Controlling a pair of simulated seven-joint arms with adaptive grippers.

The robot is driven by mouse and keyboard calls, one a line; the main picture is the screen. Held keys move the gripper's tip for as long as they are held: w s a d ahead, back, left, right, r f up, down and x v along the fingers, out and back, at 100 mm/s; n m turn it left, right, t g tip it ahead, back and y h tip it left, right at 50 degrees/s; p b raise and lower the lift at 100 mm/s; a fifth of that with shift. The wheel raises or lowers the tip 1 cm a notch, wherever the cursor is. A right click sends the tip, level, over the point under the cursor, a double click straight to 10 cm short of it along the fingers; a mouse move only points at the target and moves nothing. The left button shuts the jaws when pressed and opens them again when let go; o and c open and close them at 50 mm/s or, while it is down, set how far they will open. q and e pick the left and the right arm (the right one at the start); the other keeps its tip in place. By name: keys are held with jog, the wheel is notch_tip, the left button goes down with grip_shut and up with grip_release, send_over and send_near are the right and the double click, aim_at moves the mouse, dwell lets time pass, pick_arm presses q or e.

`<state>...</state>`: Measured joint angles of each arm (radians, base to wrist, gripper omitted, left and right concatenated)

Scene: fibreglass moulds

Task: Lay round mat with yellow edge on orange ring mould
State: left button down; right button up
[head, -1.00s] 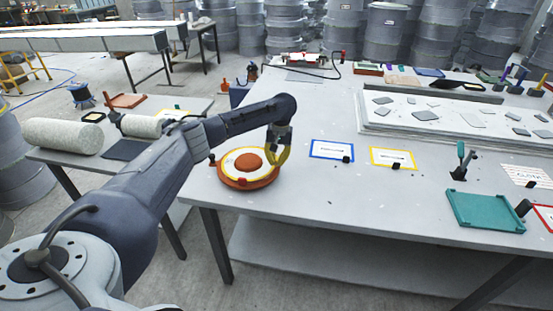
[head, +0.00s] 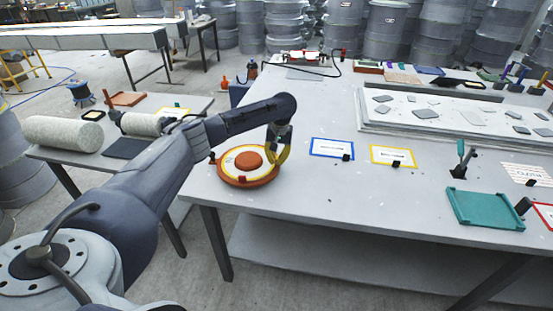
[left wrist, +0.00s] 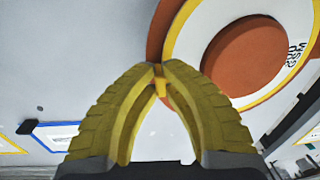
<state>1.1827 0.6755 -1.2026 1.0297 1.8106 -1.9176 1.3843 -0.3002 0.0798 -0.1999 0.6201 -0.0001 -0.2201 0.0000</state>
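The round white mat with a yellow edge (head: 230,159) lies over the orange ring mould (head: 236,183) at the left end of the big table. The mould's orange centre shows through the mat's hole, and its orange rim shows around the outside. My left gripper (head: 276,160) is at the right edge of the mat. In the left wrist view, its yellow fingertips (left wrist: 160,70) meet, with a small yellow tab between them that looks like part of the mat's edge. The mat (left wrist: 185,40) carries dark print there. My right gripper is not in view.
Blue-framed (head: 331,149) and yellow-framed (head: 393,156) cards lie to the right of the mould. A teal tray (head: 484,210) is at the front right. A white panel with grey pieces (head: 450,112) lies behind. The table between is mostly clear.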

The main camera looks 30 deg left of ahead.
pick_arm(q)
jog(key=c, duration=1.5)
grip_release()
jog(key=shift+r, duration=0.1)
jog(key=r, duration=0.7)
jog(key=d+r, duration=0.1)
jog(key=r, duration=0.3)
jog(key=shift+w+r, duration=0.25)
jog(key=shift+r, duration=0.1)
